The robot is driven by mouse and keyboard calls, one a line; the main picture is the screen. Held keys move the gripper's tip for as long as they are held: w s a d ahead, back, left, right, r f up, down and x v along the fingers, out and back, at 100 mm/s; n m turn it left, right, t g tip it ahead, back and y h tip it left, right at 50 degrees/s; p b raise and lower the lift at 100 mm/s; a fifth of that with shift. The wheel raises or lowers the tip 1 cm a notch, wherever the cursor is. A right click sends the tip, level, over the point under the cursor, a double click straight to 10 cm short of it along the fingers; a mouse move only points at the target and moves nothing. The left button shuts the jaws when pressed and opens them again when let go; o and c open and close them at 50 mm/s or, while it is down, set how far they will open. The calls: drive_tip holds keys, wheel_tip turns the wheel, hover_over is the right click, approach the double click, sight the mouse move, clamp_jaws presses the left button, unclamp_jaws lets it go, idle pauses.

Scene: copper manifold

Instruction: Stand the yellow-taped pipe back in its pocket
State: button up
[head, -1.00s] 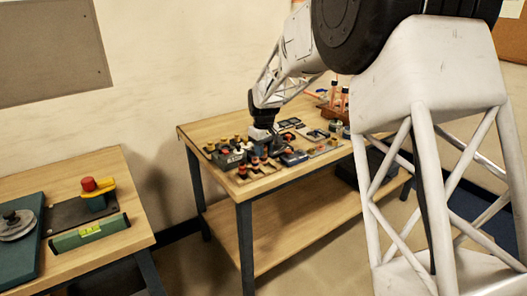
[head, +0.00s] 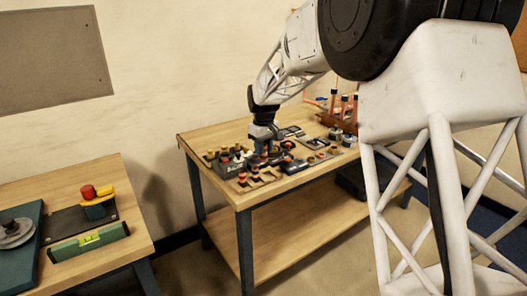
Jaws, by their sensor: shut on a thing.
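My gripper (head: 264,147) points down over the crowded middle of the wooden workbench (head: 210,137). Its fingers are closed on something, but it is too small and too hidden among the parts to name. Several upright copper pipes (head: 344,106) with dark tops stand in a brown holder (head: 330,119) at the back right of the bench, clear of my gripper and partly hidden behind my arm. An orange piece lies at a slant beside them. I cannot make out yellow tape on any pipe, nor an empty pocket.
Small blocks with red and yellow knobs (head: 243,178) and dark flat trays (head: 292,131) crowd around my gripper. A separate bench at left holds a green spirit level (head: 90,241) and a red-knobbed yellow tool (head: 97,203).

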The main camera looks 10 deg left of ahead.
drive_tip(key=shift+r, duration=0.65)
drive_tip(key=shift+f, duration=0.1)
drive_tip(key=w+f, duration=0.6)
drive_tip(key=w, duration=0.2)
drive_tip(key=shift+f, duration=0.2)
drive_tip(key=shift+d+f, duration=0.1)
drive_tip(key=shift+f, duration=0.05)
drive_tip(key=shift+f, duration=2)
drive_tip(key=shift+f, duration=1.35)
idle(0.4)
drive_tip(key=o, duration=1.4)
drive_tip(key=shift+o, duration=0.2)
drive_tip(key=shift+r, duration=0.1)
